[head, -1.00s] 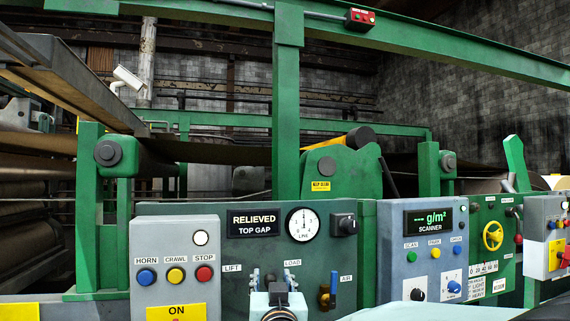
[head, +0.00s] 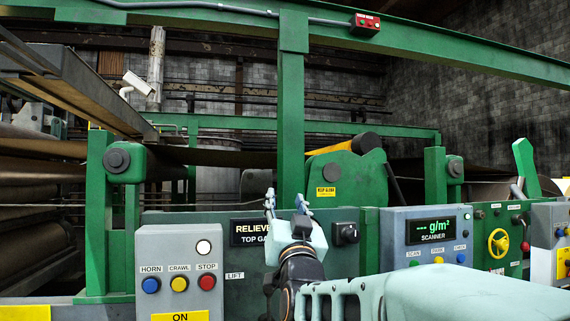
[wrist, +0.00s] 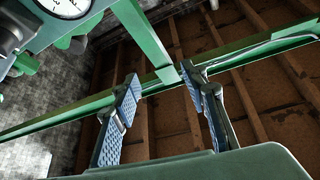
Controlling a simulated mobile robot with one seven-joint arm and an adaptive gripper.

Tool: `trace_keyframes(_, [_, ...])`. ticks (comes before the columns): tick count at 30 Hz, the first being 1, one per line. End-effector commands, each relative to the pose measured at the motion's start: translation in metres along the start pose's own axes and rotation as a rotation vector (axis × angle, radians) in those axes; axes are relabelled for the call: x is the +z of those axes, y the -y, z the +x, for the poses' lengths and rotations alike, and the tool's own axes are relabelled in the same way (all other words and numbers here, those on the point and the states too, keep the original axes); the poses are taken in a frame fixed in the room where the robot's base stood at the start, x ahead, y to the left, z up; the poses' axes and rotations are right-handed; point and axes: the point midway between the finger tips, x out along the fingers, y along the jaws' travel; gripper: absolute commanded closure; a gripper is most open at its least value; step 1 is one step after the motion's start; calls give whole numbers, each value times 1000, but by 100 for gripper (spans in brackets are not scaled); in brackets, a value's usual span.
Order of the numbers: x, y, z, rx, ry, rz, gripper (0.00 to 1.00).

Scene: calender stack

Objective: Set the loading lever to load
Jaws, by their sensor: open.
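My gripper (head: 286,203) is raised in front of the green control panel (head: 255,283), with its fingers pointing up. It also shows in the wrist view (wrist: 162,95), where the two blue-padded fingers are apart with nothing between them. The LIFT label (head: 235,276) shows left of my arm. The LOAD label and the loading lever are hidden behind my arm in the head view, so the lever's position cannot be seen. The display (head: 248,231) is partly covered by the gripper; RELIEVED and TOP GAP are cut off.
A grey box (head: 150,258) with HORN, CRAWL and STOP buttons stands left. A green post (head: 291,120) rises behind the gripper. The wrist view shows the round gauge (wrist: 66,6) at its upper left.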

Motion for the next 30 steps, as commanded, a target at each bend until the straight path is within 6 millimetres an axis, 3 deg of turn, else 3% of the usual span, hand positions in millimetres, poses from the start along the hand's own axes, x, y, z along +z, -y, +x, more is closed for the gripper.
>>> trace_keyframes(6, [-42,3,12,-27,-77,36,60])
trace_keyframes(12, [-68,4,18,-47,-125,58,60])
trace_keyframes(18, [-78,6,20,-57,-144,67,60])
trace_keyframes(30, [-78,6,20,-57,-145,68,60])
